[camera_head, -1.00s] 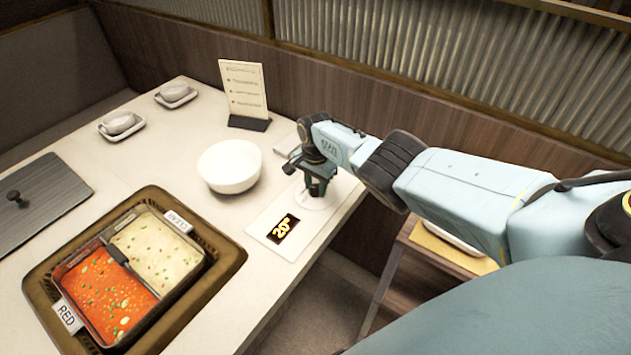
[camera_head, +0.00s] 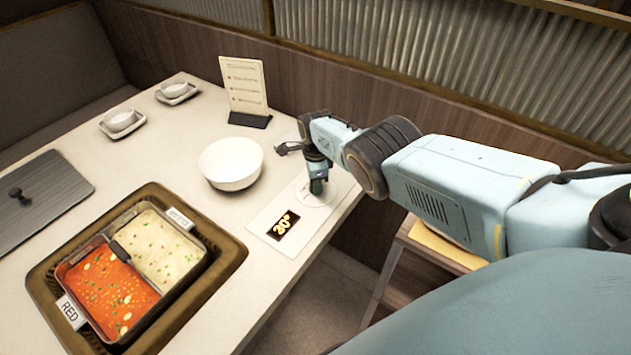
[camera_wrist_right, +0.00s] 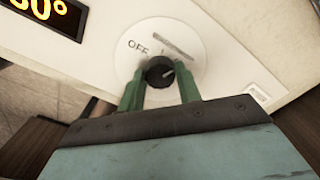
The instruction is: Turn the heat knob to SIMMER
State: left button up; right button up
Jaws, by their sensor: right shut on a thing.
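I cannot read SIMMER anywhere. My right gripper (camera_head: 317,187) points down over the dial at the table's right edge and hides the knob in the head view. In the wrist view its green fingers (camera_wrist_right: 160,82) are shut on the knob, one on each side. A black display (camera_head: 282,224) beside the dial shows orange digits. My left gripper is out of view.
A white bowl (camera_head: 230,165) stands just left of my right gripper. A split pot of red and pale broth (camera_head: 110,283) sits in a brown frame at the front left. A menu stand (camera_head: 245,90) is behind. A wooden stand (camera_head: 435,248) is right of the table.

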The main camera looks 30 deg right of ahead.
jog(key=shift+d+m, duration=0.1)
jog(key=shift+m, duration=0.2)
jog(key=o, duration=1)
notch_tip(320, 180, up, 13)
jog(key=p, duration=1.2)
jog(key=shift+r+p, duration=0.2)
jog(key=shift+p, duration=0.1)
